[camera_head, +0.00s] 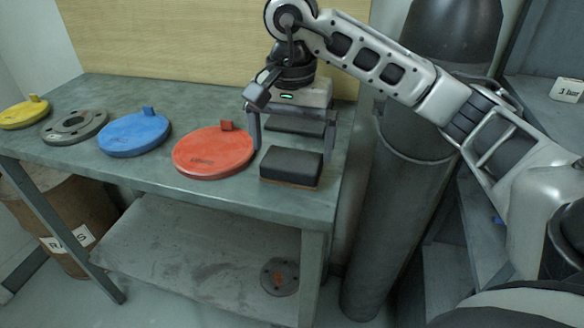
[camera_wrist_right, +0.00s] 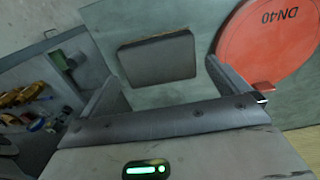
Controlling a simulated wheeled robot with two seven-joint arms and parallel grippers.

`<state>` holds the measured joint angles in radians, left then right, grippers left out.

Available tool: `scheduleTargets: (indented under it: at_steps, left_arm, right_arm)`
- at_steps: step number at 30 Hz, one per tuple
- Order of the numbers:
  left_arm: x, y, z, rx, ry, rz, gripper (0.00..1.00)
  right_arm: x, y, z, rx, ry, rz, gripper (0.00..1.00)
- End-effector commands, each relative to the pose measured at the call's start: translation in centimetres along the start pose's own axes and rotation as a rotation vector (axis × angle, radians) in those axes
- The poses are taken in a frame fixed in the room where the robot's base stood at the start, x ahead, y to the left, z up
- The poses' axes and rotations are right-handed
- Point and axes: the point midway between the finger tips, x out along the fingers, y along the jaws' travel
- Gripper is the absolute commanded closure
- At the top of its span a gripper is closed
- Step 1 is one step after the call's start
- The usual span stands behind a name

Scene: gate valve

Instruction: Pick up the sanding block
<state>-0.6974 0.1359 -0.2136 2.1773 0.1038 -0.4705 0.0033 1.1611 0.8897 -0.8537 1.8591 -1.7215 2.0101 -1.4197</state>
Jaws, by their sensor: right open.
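The sanding block (camera_head: 291,166) is a dark grey rectangular pad with a thin brown base. It lies flat on the workbench near its right front corner. It also shows in the right wrist view (camera_wrist_right: 157,60), beyond the fingers. My right gripper (camera_head: 292,148) is open and points down over the bench, with its fingers spread wider than the block. The gripper is behind and above the block in the head view, apart from it. In the right wrist view my fingers (camera_wrist_right: 162,76) stand to either side of the block's near edge, with nothing between them. My left gripper is out of view.
A red disc (camera_head: 213,153) with an upright tab lies just left of the block. A blue disc (camera_head: 134,134), a grey flange (camera_head: 74,127) and a yellow disc (camera_head: 22,114) lie farther left on the workbench (camera_head: 190,104). A grey cylinder (camera_head: 392,220) stands right of the bench.

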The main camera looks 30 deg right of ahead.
Motion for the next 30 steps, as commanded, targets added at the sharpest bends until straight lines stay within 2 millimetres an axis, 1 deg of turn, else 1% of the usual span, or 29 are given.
scheduleTargets:
  at_steps: [1, 3, 7, 10, 16, 17, 18, 20, 30]
  left_arm:
    - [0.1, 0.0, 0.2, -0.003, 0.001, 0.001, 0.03]
    - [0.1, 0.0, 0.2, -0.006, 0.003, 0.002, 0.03]
    - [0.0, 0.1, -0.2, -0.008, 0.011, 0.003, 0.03]
    - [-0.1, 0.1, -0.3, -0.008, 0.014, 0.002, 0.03]
    - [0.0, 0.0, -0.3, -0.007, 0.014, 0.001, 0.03]
    - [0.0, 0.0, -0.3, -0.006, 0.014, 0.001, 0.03]
    - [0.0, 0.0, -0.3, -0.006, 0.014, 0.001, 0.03]
    - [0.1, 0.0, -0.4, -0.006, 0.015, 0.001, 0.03]
    - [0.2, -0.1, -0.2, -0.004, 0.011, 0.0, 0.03]
  right_arm:
    - [1.1, 0.1, 0.2, -0.002, -0.004, 0.004, 0.0]
    - [2.1, 0.2, 0.3, -0.002, -0.004, 0.003, 0.0]
    - [3.5, 0.2, 0.2, 0.001, -0.001, 0.003, 0.0]
    - [3.9, 0.2, 0.3, 0.0, -0.001, 0.001, 0.0]
    - [3.9, 0.2, 0.2, 0.0, 0.0, 0.0, 0.0]
    - [3.9, 0.2, 0.2, 0.0, 0.0, 0.0, 0.08]
    - [3.9, 0.2, 0.2, 0.0, 0.0, 0.001, 0.19]
    - [3.9, 0.2, 0.2, 0.0, 0.0, 0.0, 0.36]
    - [3.7, 0.1, 0.2, 0.0, 0.001, -0.001, 0.36]
